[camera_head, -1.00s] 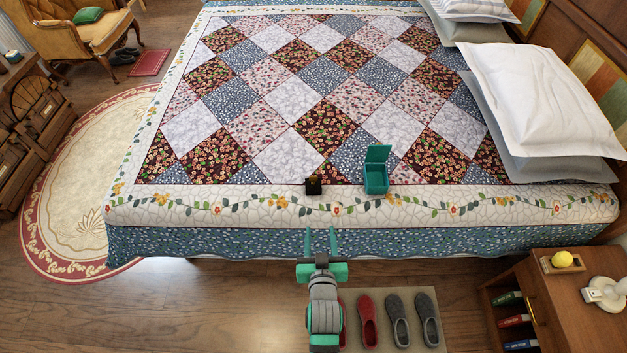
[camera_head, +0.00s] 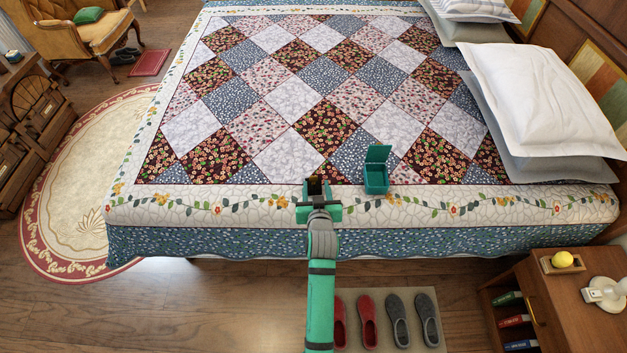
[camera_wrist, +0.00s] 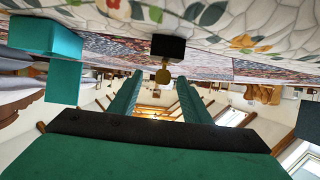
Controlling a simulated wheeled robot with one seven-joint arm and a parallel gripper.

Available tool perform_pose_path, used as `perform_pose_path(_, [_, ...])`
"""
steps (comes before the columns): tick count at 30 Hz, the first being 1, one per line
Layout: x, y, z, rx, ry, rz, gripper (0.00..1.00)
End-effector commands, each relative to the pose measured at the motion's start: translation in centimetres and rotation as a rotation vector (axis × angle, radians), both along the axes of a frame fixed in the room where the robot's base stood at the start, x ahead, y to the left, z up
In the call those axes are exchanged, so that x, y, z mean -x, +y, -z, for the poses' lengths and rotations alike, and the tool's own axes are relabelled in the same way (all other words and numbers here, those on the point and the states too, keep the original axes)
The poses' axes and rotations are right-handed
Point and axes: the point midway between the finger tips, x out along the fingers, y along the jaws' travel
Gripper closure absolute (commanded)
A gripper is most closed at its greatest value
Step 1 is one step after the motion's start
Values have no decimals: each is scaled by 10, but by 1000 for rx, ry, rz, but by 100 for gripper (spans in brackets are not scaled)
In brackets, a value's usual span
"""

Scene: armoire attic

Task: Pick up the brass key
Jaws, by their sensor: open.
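The brass key (camera_wrist: 163,76) shows in the wrist view as a small round golden bow on a short stem. It projects from a small black block (camera_wrist: 168,46) that rests on the quilt; the wrist picture appears upside down. In the head view the block (camera_head: 315,186) is near the bed's front edge, partly hidden by my gripper. My gripper (camera_head: 315,191) is open, with its green fingers on either side of the block in that view. In the wrist view the key appears between the two fingertips (camera_wrist: 159,80), with no visible grip on it.
A teal box (camera_head: 376,180) with its lid raised stands on the quilt just right of my gripper; it also shows in the wrist view (camera_wrist: 45,37). Pillows (camera_head: 540,95) lie far right. A nightstand (camera_head: 570,310) stands front right. The quilt left of my gripper is clear.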

Motion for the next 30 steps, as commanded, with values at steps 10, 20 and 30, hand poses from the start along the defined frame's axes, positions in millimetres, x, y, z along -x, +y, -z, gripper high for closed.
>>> perform_pose_path(10, [-41,8,11,0,-1,0,56])
perform_pose_path(20, [-49,9,15,0,-2,0,56])
perform_pose_path(30, [-48,9,15,0,-2,0,100])
